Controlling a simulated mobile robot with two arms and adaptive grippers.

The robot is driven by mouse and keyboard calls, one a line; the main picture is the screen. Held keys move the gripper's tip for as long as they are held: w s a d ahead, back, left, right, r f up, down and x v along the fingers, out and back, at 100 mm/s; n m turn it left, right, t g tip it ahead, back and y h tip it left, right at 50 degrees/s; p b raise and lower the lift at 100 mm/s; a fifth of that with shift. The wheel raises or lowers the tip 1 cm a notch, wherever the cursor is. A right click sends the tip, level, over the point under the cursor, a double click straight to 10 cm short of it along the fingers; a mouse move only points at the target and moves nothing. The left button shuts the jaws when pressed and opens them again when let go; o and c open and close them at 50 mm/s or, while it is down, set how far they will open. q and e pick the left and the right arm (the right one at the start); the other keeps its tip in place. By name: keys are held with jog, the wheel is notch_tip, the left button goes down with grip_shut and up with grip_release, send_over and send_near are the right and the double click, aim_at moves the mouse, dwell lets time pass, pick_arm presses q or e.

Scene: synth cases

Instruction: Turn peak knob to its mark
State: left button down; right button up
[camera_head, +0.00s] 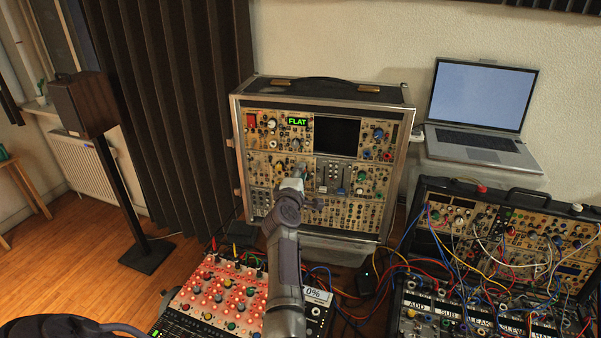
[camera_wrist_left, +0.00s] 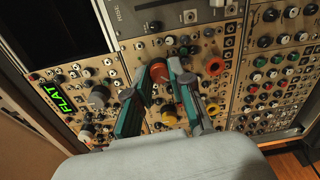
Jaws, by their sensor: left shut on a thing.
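The upright synth case (camera_head: 237,150) stands on the table in the middle of the head view, its panel full of knobs. My left gripper (camera_head: 291,184) reaches up to this panel and hides part of it. In the left wrist view, my left gripper (camera_wrist_left: 160,76) has its two greenish fingers on either side of an orange-red knob (camera_wrist_left: 159,71) and is shut on it. A green display reading "FLAT" (camera_head: 297,121) is on the panel and also shows in the left wrist view (camera_wrist_left: 58,97). I cannot read a peak label or see a mark.
A red-lit panel (camera_head: 215,290) lies in front of the case. A second synth case (camera_head: 500,225) with many loose cables is at the right. A laptop (camera_head: 485,95) stands behind it.

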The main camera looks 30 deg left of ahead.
pick_arm(q)
jog(key=shift+r, duration=0.1)
dwell(0.4)
jog(key=c, duration=1)
grip_release()
